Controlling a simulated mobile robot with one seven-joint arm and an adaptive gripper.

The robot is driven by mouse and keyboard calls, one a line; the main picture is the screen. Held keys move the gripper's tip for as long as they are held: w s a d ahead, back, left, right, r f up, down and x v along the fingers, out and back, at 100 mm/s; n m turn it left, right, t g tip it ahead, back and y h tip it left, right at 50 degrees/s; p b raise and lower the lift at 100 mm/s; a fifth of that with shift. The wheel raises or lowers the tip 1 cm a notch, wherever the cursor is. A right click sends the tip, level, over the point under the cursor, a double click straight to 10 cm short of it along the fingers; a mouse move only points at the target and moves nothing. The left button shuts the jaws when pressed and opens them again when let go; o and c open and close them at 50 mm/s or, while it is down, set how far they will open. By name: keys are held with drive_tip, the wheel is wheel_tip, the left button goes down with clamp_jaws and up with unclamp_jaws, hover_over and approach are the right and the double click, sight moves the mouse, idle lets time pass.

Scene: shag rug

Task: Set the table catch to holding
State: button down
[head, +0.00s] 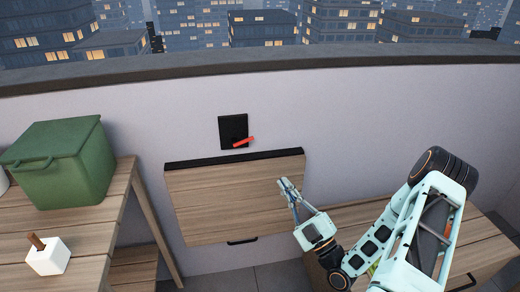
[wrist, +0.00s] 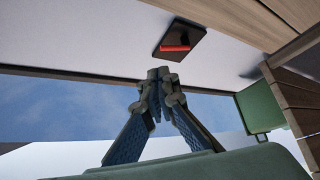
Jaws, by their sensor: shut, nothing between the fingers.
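The table catch is a black square plate (head: 229,127) on the pale wall with a red lever (head: 243,142) across its lower part. The lever points right in the head view, its right end slightly raised. In the wrist view the plate (wrist: 190,34) and lever (wrist: 176,48) show just beyond my fingertips. Below the catch is the wooden wall table panel (head: 220,200), with a black strip (head: 230,157) along its top and a black handle (head: 242,240) at its lower edge. My gripper (head: 286,183) is shut and empty, in front of the panel's right part, apart from the lever.
A wooden table (head: 95,235) at left carries a green lidded box (head: 65,175) and a white block with a brown stick (head: 48,258). A low wooden bench (head: 475,240) is at right. The wall around the catch is clear, with a dark ledge (head: 200,70) above.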

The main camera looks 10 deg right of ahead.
drive_tip(key=x, duration=1.4)
drive_tip(key=shift+b, duration=0.3)
drive_tip(key=shift+a+r+n+g+y, duration=0.1)
drive_tip(key=shift+r+n+g+y, duration=0.3)
drive_tip(key=shift+n, duration=0.45)
drive_tip(key=shift+a+r+n+g+y, duration=0.1)
drive_tip(key=shift+r+n+g+y, duration=0.15)
drive_tip(key=shift+n+g, duration=0.5)
drive_tip(key=shift+a+r+n+g+h+b, duration=0.3)
drive_tip(key=shift+a+r+n+g+b, duration=0.6)
drive_tip(key=shift+n, duration=0.85)
drive_tip(key=shift+a+r+n+g+h+b, duration=0.35)
drive_tip(key=shift+a+r+n+g+b, duration=0.5)
drive_tip(key=shift+n, duration=0.95)
drive_tip(key=shift+a+r+n+g+h+b, duration=0.3)
drive_tip(key=shift+a+r+n+g+b, duration=0.25)
drive_tip(key=shift+n+g, duration=0.95)
drive_tip(key=shift+s+d+n+t, duration=0.1)
drive_tip(key=shift+d+n+t, duration=0.1)
drive_tip(key=shift+n+t, duration=0.1)
